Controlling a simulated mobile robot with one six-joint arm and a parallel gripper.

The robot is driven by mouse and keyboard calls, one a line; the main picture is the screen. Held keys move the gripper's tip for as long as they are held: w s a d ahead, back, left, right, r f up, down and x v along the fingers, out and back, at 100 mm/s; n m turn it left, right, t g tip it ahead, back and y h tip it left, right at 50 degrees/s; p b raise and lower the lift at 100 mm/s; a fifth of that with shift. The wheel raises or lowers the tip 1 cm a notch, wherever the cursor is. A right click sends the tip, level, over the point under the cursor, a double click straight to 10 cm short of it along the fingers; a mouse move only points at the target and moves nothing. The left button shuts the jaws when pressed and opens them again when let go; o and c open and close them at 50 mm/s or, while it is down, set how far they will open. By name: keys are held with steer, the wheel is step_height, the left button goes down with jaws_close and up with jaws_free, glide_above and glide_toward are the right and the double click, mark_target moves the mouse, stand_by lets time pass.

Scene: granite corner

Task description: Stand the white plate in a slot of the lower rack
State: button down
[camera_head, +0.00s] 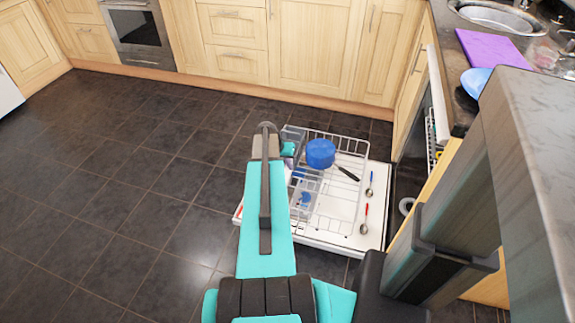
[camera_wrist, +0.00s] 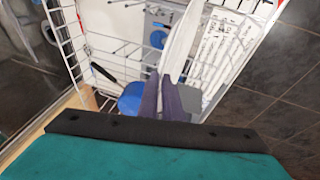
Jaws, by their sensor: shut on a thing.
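The white plate (camera_wrist: 181,40) shows nearly edge-on in the wrist view. My gripper (camera_wrist: 170,82) is shut on its near edge, and the plate extends away from the fingers, over the rack area. The lower rack (camera_head: 350,150) is a white wire rack lying over the open dishwasher door in the head view. Its wires also show in the wrist view (camera_wrist: 62,42). I cannot tell whether the plate touches the rack or is between its wires. In the head view my arm hides the gripper's fingers, and I cannot make out the plate there.
A blue pan (camera_head: 320,153) with a black handle sits in the rack. A blue-handled spoon (camera_head: 369,186) and a red-handled spoon (camera_head: 365,218) lie on the white door (camera_head: 345,240). A blue bowl (camera_head: 475,81) and purple board (camera_head: 490,47) are on the counter. Floor at left is clear.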

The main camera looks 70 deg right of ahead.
steer(key=shift+f, duration=0.25)
stand_by(0.4)
steer(key=c, duration=1.9)
jaws_free()
steer(key=shift+o, duration=0.2)
steer(key=shift+a+r, duration=0.1)
steer(key=p+v, duration=0.1)
steer(key=v, duration=1.2)
steer(key=shift+r, duration=0.25)
steer(key=shift+w+a, duration=0.1)
